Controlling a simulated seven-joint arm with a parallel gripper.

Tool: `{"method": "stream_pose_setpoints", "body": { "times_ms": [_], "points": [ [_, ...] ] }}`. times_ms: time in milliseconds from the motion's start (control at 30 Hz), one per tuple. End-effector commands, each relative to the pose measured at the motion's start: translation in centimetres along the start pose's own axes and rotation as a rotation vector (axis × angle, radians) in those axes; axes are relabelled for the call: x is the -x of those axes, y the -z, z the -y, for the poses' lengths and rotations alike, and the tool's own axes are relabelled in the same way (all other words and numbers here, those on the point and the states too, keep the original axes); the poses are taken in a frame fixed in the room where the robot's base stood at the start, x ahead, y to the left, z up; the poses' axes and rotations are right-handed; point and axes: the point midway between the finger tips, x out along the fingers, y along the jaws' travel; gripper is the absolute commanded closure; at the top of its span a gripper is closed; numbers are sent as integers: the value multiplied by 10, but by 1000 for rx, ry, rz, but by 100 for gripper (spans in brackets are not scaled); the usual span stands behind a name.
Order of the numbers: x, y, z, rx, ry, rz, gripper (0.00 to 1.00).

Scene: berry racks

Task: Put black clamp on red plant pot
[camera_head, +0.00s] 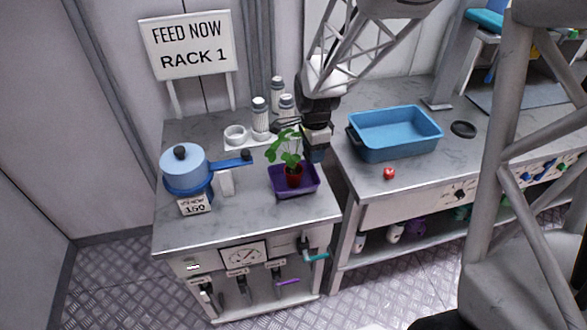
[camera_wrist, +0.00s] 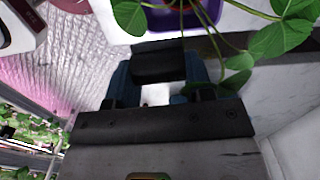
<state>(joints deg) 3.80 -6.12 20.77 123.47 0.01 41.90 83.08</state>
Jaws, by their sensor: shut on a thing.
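The red plant pot (camera_head: 293,180) holds a leafy green plant (camera_head: 286,148) and stands in a purple tray (camera_head: 308,189) on the left counter. My gripper (camera_head: 315,154) is just behind and to the right of the plant, above the tray's back right corner. In the wrist view, my gripper's blue fingers (camera_wrist: 158,78) are shut on a dark block that looks like the black clamp (camera_wrist: 158,66). Most of the clamp's shape is hidden. Leaves (camera_wrist: 270,40) and the purple tray's edge (camera_wrist: 196,16) lie just beyond the fingers.
A blue pot (camera_head: 185,172) with a long handle stands left of the tray. White-grey bottles (camera_head: 260,115) and a white ring cup (camera_head: 235,135) stand behind. A blue bin (camera_head: 395,134) and a small red item (camera_head: 389,173) are on the right counter. A gap separates the counters.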

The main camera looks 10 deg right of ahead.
Motion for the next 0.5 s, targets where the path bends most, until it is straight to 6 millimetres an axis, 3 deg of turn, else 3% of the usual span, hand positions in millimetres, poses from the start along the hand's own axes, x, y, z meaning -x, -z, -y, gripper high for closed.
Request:
{"method": "stream_pose_setpoints", "body": {
  "times_ms": [300,500],
  "points": [
    [-6,-30,-71,-28,1,0,74],
    [-11,-41,-106,-44,1,0,74]
  ]
}}
